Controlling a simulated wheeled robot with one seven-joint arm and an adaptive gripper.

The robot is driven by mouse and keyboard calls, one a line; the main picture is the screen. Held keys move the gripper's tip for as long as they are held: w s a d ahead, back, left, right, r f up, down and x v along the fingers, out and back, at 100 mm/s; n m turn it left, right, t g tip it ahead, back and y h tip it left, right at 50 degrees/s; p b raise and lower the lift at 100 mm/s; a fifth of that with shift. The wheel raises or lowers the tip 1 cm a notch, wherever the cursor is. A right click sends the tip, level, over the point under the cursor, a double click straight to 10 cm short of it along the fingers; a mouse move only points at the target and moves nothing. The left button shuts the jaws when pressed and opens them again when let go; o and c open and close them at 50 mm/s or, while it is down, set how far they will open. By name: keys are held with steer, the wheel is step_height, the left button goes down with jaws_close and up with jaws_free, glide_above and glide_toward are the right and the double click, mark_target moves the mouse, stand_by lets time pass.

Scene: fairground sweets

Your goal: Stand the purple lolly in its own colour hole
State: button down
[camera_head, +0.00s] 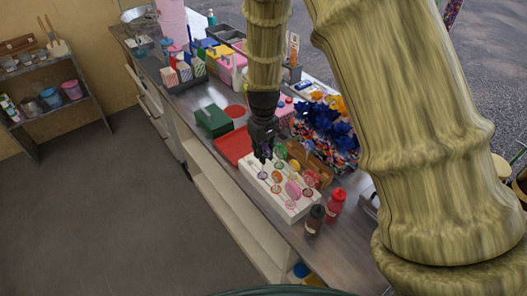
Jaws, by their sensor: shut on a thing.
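My gripper (263,156) points down over the back-left part of the white lolly stand (250,178). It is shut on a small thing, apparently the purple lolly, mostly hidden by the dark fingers. A small purple round mark (262,175) shows on the stand just below the fingertips; I cannot tell whether it is a hole's ring or part of the lolly. Several other round spots and lollies in orange, red and pink stand across the block, with a large pink lolly (293,188) near its middle. Whether the held lolly touches the stand cannot be told.
A red tray (232,146) and a green box (213,121) lie left of my gripper. A dark bottle (315,219) and a red bottle (335,205) stand right of the stand. Blue flower-like sweets (335,125) are behind. The counter's front edge is close to the stand.

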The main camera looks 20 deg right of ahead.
steer(key=shift+f, duration=0.2)
stand_by(0.5)
steer(key=shift+f, duration=0.45)
steer(key=shift+f, duration=0.15)
steer(key=shift+f, duration=0.6)
steer(key=shift+f+b, duration=0.7)
steer(key=shift+f, duration=0.4)
steer(key=c, duration=0.8)
jaws_free()
